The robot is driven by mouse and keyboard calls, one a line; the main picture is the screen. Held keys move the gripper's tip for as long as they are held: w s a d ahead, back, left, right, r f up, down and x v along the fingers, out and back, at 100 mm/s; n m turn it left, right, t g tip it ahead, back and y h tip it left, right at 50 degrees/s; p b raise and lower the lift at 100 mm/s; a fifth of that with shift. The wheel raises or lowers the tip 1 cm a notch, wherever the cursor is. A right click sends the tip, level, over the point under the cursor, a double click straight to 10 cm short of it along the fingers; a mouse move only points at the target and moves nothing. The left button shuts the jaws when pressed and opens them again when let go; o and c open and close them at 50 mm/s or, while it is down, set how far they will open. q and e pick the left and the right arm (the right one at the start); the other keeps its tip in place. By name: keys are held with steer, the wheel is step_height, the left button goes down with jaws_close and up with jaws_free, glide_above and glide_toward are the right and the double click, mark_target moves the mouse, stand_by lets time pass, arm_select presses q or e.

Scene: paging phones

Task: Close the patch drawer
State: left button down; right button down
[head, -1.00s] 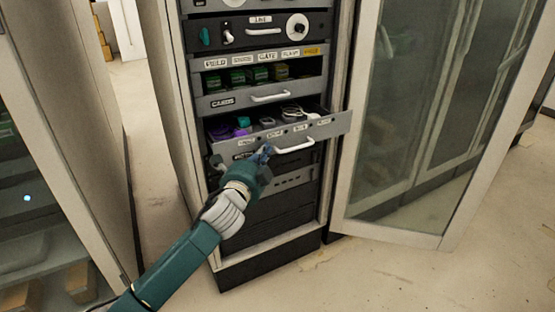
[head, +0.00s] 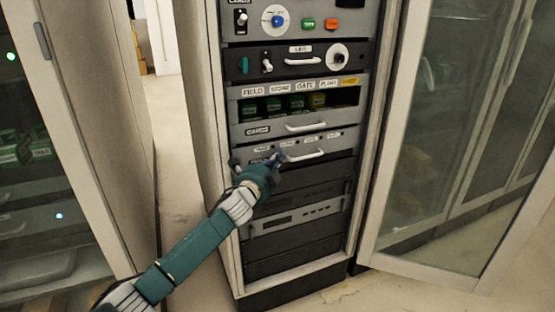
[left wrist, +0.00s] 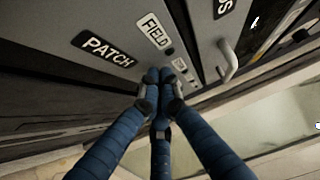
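The patch drawer (head: 336,146) is a grey front with small labels and a white handle. It sits flush in the rack, below the cards drawer. In the left wrist view its face (left wrist: 75,65) shows the black PATCH label and a white FIELD label. My left gripper (head: 276,160) is at the left half of the drawer front, left of the handle. Its blue fingers (left wrist: 160,76) are together with nothing between them, tips at or very near the face; contact is hard to tell. The drawer's contents are hidden. My right gripper is not in view.
The cards drawer (head: 350,122) is just above, with an open slot of green cards over it. An open glass door (head: 390,215) stands to the right. Another cabinet (head: 95,130) stands at the left.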

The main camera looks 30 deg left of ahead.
arm_select(q)
steer(key=shift+a+r, duration=0.15)
steer(key=s+d, duration=0.1)
steer(key=s, duration=1.1)
steer(key=shift+d, duration=0.35)
